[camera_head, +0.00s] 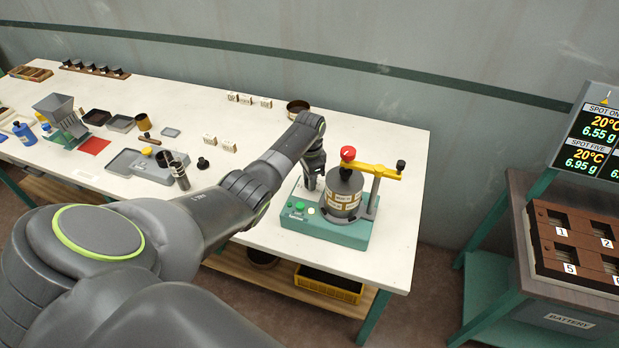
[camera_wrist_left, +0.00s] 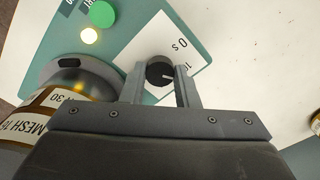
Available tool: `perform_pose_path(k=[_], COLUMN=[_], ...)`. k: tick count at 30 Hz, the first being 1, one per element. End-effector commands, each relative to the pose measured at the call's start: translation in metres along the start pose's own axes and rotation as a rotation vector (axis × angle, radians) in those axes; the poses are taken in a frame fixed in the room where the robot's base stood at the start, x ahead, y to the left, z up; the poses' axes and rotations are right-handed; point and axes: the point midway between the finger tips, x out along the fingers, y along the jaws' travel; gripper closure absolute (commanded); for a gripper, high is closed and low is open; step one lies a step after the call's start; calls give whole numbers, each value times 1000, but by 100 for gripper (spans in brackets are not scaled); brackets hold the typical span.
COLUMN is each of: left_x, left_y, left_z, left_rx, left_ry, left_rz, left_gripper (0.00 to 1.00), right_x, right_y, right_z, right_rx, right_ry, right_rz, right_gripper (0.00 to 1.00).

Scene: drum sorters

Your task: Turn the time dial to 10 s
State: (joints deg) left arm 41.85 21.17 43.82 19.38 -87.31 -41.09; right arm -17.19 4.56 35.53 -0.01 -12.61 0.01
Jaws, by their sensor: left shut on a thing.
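My left gripper (camera_wrist_left: 160,82) is shut on the knob, with a finger on each side. In the head view my left gripper (camera_head: 313,182) reaches down at the left back of the green machine base (camera_head: 325,228), and the dial is hidden there. My right gripper is not in view.
A labelled drum (camera_head: 342,195) stands on the base under a yellow arm (camera_head: 376,171) with a red knob (camera_head: 347,153). A green button (camera_wrist_left: 102,14) and a lit lamp (camera_wrist_left: 89,36) are near the dial. A round dark pan (camera_head: 297,107) stands behind. The table right of the machine is clear.

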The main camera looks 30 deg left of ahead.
Motion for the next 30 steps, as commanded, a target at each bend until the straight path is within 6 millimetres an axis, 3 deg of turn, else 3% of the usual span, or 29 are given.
perform_pose_path(k=[8,9,13,23,30], left_x=[-2,-2,-2,-2,-26], left_y=[-1,-1,-1,0,-1], left_z=[-2,-2,-2,-1,-1], left_rx=[1,0,0,-1,0], left_ry=[6,6,5,3,4], left_rz=[-5,-5,-3,-2,-5], left_gripper=[95,68,52,51,51], right_x=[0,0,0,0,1], right_y=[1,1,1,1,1], right_z=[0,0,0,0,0], right_rx=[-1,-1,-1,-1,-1], right_ry=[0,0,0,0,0], right_rz=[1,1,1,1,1], right_gripper=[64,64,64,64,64])
